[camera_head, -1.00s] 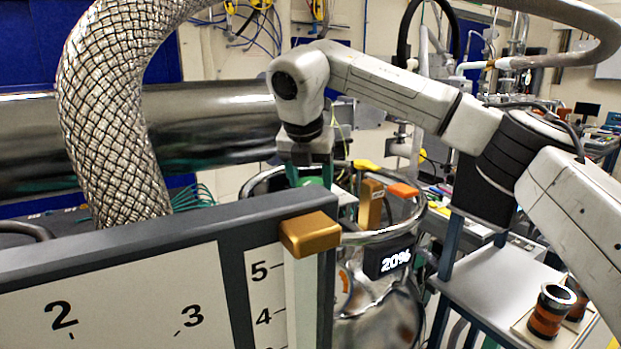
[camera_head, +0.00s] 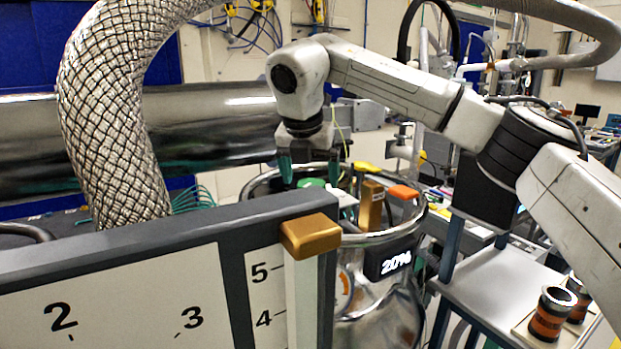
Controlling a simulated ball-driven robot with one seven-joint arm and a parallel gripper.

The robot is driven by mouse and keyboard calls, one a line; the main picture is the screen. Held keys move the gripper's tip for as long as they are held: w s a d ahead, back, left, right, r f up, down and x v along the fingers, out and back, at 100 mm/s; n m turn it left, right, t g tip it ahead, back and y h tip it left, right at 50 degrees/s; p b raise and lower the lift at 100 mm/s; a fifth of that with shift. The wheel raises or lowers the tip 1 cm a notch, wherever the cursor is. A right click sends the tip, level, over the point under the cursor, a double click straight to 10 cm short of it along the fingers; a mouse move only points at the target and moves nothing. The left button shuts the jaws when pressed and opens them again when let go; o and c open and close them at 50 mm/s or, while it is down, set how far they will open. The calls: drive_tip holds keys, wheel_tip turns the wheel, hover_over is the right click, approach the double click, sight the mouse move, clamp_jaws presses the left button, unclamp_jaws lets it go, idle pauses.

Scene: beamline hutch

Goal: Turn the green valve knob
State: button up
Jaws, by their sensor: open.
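The green valve knob (camera_head: 312,183) sits on top of a shiny metal vessel (camera_head: 375,310) with a ring rim. Only part of the knob shows above the grey panel edge. My gripper (camera_head: 308,172) points down just above the knob, with its teal fingers apart and nothing seen between them. The left finger's tip is near the knob's left side. I cannot tell whether either finger touches the knob.
A grey-framed panel (camera_head: 150,238) with numbers and a gold block (camera_head: 310,236) stand in front. A braided hose (camera_head: 105,110) rises at left. Brass (camera_head: 371,205) and orange (camera_head: 403,192) parts sit beside the knob. A side table (camera_head: 490,285) at right holds dark cylinders (camera_head: 552,312).

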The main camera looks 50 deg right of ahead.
drive_tip(key=v, duration=0.9)
drive_tip(key=shift+r+b, duration=0.3)
drive_tip(key=shift+r, duration=0.1)
